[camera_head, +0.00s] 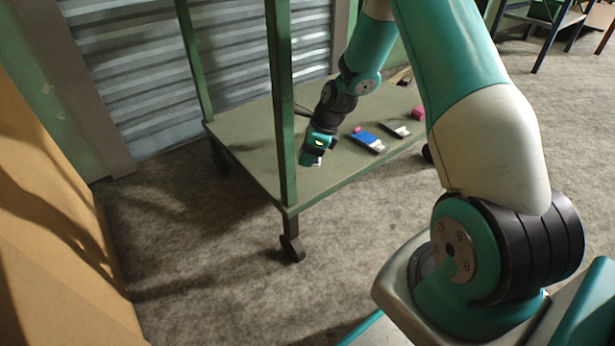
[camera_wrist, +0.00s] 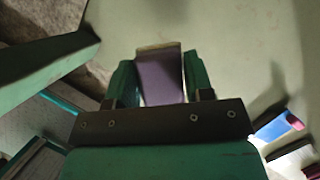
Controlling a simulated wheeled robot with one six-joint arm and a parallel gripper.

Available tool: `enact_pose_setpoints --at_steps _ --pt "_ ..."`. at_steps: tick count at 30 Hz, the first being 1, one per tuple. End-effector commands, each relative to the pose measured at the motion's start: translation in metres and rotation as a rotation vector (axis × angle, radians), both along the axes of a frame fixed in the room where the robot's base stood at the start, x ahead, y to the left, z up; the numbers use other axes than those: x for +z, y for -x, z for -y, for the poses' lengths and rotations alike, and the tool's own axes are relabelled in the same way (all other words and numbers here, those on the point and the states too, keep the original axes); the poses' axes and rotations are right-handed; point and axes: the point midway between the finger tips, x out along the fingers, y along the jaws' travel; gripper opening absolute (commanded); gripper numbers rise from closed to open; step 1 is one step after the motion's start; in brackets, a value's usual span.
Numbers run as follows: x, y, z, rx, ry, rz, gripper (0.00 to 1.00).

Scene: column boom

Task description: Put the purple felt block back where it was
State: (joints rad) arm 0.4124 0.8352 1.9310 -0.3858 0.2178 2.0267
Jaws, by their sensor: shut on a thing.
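The purple felt block (camera_wrist: 162,78) is between the fingers of my gripper (camera_wrist: 160,88) in the wrist view, with a pale edge along its far side. My gripper is shut on it. In the head view my gripper (camera_head: 312,158) is low over the left part of the green cart shelf (camera_head: 245,140), just right of a front post. The block is mostly hidden there. I cannot tell whether the block touches the shelf.
A blue and white item (camera_head: 368,140), a white and dark item (camera_head: 396,129) and a pink block (camera_head: 417,113) lie on the shelf to the right. The green front post (camera_head: 281,110) stands close to my gripper. The shelf's left part is bare.

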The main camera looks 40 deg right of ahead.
Motion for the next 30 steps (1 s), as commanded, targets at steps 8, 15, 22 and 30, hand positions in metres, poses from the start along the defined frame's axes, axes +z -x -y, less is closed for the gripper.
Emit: enact_pose_setpoints --at_steps 8,15,22,30 --pt "-0.028 0.0 -0.002 0.003 0.0 -0.001 0.25" --pt "-0.051 -0.001 -0.002 0.003 0.0 0.002 0.25" --pt "-0.05 -0.001 -0.002 0.003 0.0 0.0 0.25" --pt "-0.051 -0.001 -0.002 0.003 0.0 0.0 0.73"
